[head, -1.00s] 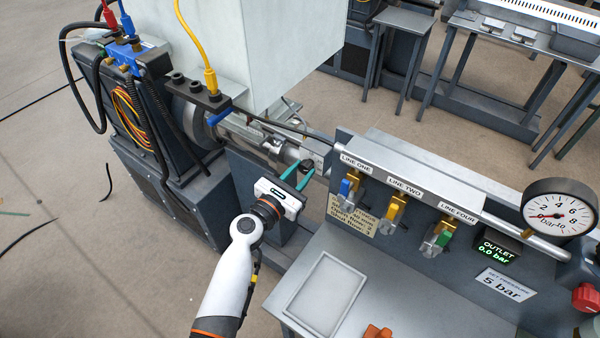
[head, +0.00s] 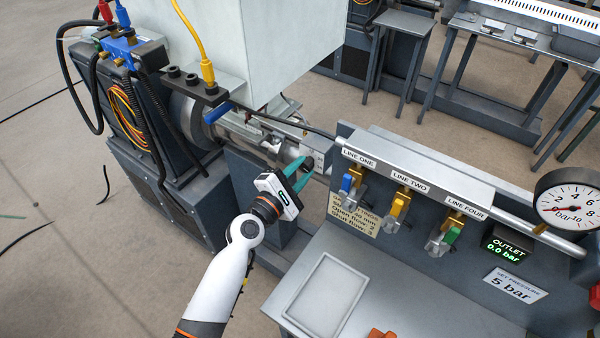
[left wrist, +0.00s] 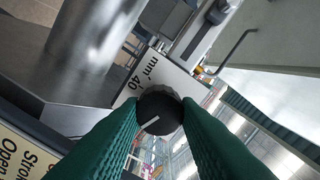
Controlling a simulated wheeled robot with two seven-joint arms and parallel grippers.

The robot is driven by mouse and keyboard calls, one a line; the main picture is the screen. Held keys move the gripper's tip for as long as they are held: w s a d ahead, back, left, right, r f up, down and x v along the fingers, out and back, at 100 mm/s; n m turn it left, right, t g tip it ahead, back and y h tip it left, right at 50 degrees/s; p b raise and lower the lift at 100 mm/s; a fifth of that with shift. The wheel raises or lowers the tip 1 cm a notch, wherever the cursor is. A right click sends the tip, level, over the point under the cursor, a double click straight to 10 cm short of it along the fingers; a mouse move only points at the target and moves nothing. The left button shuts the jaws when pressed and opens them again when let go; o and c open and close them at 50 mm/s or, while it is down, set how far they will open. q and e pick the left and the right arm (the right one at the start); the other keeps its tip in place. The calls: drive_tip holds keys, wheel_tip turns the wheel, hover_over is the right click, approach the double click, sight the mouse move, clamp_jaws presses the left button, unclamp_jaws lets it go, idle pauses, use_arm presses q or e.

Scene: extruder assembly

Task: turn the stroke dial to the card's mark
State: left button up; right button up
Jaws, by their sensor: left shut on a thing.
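The stroke dial (left wrist: 160,110) is a dark round knob with a white pointer line, seen in the left wrist view between my green fingertips. Behind it is a white scale plate (left wrist: 150,75) marked "mm" and "40"; the rest of the scale is hidden. My left gripper (head: 303,173) is shut on the dial, which shows small and dark between the fingers in the head view (head: 308,167). The cream card (head: 352,216) hangs on the panel's left end; its text is too small to read fully in the head view. My right gripper is not in view.
The valve panel (head: 420,250) with lines one, two and four stands to the right of my left gripper. A pressure gauge (head: 570,207) is at its right end. A pale tray (head: 325,295) lies on the bench in front. The metal barrel (head: 250,140) is behind the dial.

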use_arm(q)
drive_tip(key=m, duration=0.3)
drive_tip(key=shift+m+b, duration=0.3)
drive_tip(key=shift+m, duration=0.1)
drive_tip(key=m, duration=0.3)
drive_tip(key=shift+m, duration=0.3)
drive_tip(key=m, duration=0.3)
drive_tip(key=shift+m, duration=1.8)
drive_tip(key=o, duration=1)
drive_tip(key=shift+c, duration=0.2)
